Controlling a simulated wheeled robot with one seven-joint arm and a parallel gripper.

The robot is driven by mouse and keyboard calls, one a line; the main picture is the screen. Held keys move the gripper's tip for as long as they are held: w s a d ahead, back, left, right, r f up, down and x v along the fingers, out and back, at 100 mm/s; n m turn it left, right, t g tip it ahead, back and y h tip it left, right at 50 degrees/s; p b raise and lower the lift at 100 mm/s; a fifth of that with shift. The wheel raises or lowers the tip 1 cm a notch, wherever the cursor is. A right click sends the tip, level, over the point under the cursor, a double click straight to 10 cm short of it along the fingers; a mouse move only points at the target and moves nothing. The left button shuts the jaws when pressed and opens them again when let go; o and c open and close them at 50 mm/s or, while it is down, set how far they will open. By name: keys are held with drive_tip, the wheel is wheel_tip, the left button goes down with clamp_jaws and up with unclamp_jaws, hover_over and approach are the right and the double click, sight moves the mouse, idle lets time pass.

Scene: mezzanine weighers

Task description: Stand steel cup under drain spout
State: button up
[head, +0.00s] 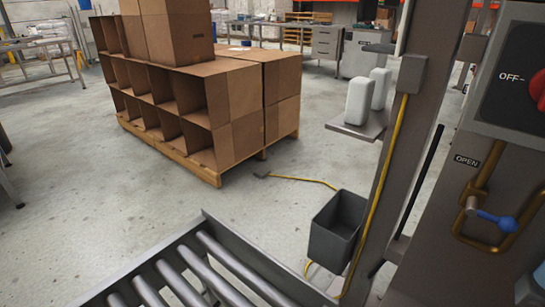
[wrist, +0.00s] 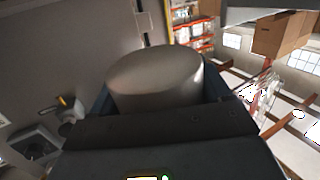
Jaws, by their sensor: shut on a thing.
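In the wrist view, a steel cup (wrist: 155,82), smooth and grey with a rounded face toward the camera, sits between the fingers of my gripper (wrist: 158,95). My gripper is shut on it. The cup's opening and far side are hidden. In the head view, a brass-coloured pipe (head: 478,185) with a blue-knobbed lever (head: 497,220) runs down the grey machine at the right, beside an "OPEN" label. I cannot make out for sure which end is the drain spout.
A roller conveyor (head: 190,275) crosses the front. A dark bin (head: 337,232) stands on the floor by the grey post. A shelf (head: 357,126) holds white containers. Cardboard boxes (head: 225,95) stand on a pallet at the back. Open floor lies left.

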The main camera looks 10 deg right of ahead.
drive_tip(key=w+a+r+n+t+y+p, duration=0.1)
drive_tip(key=w+a+r+n+y+p, duration=0.1)
drive_tip(key=w+r+p, duration=0.4)
drive_tip(key=w+a+r+n+y+p, duration=0.3)
drive_tip(key=w+a+r+y+p, duration=0.1)
drive_tip(key=w+r+y+p, duration=0.1)
drive_tip(key=shift+w+r+t+y+p, duration=0.4)
drive_tip(key=shift+w+r+p, duration=0.2)
drive_tip(key=shift+w, duration=0.45)
drive_tip(key=shift+f, duration=0.2)
drive_tip(key=s+d+f+m+h+b, duration=0.1)
drive_tip(key=s+d+f+h+b, duration=0.1)
drive_tip(key=s+f+b, duration=0.2)
drive_tip(key=s+d+f+m+g+h+b, duration=0.1)
drive_tip(key=s+d+f+m+h+b, duration=0.1)
drive_tip(key=s+f+h+b, duration=0.1)
drive_tip(key=s+d+f+m+g+h+b, duration=0.1)
drive_tip(key=s+d+f+m+h+b, duration=0.1)
drive_tip(key=s+f+b, duration=0.3)
drive_tip(key=shift+s+f+h, duration=0.1)
drive_tip(key=shift+s+h, duration=0.5)
drive_tip(key=shift+s, duration=0.3)
drive_tip(key=shift+s+a+m, duration=0.1)
drive_tip(key=shift+s+m, duration=0.2)
